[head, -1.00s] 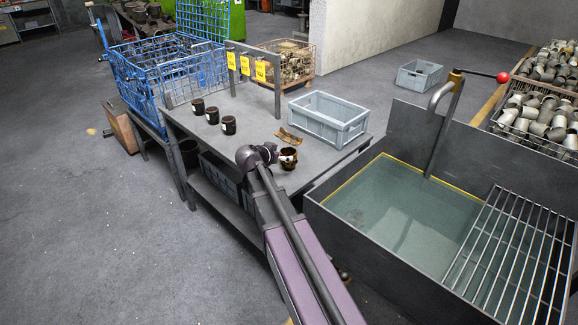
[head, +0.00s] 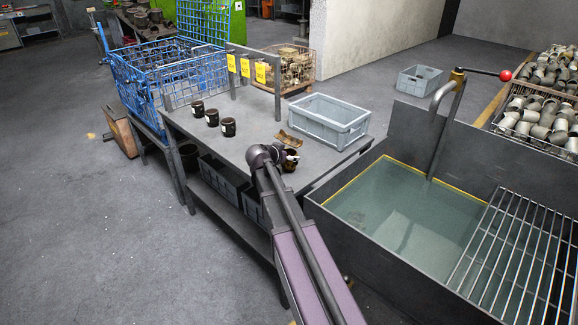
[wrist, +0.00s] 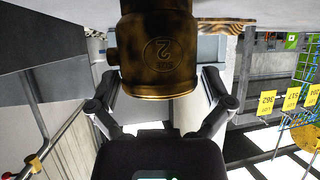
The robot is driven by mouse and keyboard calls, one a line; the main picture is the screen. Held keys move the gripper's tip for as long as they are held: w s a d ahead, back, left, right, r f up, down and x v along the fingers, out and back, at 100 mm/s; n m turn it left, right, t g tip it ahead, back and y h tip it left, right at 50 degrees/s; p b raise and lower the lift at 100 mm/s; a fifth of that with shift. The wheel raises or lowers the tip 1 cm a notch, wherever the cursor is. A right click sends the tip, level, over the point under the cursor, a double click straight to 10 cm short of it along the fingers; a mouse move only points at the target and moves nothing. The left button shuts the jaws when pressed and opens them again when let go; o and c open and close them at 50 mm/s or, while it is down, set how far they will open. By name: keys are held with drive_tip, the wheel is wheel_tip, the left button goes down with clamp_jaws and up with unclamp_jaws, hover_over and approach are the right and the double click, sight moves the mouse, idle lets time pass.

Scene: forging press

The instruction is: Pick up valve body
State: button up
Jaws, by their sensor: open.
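The valve body (head: 291,163), dark brown and bronze, stands on the grey workbench (head: 243,143) near its front right edge. The end of my arm partly hides it in the head view. In the wrist view, which is upside down, the valve body (wrist: 158,55) is large and close, with a raised "2" on its side. My gripper (wrist: 160,90) is open, its two fingers spread to either side of the valve body's lower picture end. I see no clear contact.
Three dark cups (head: 212,118) stand at the bench's left. Yellow tags (head: 246,67) hang from a frame at the back. A water tank (head: 400,215) stands right of the bench.

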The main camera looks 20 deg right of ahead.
drive_tip(key=shift+b+x, duration=0.4)
drive_tip(key=shift+x, duration=0.8)
drive_tip(key=shift+c, duration=0.2)
drive_tip(key=c, duration=1)
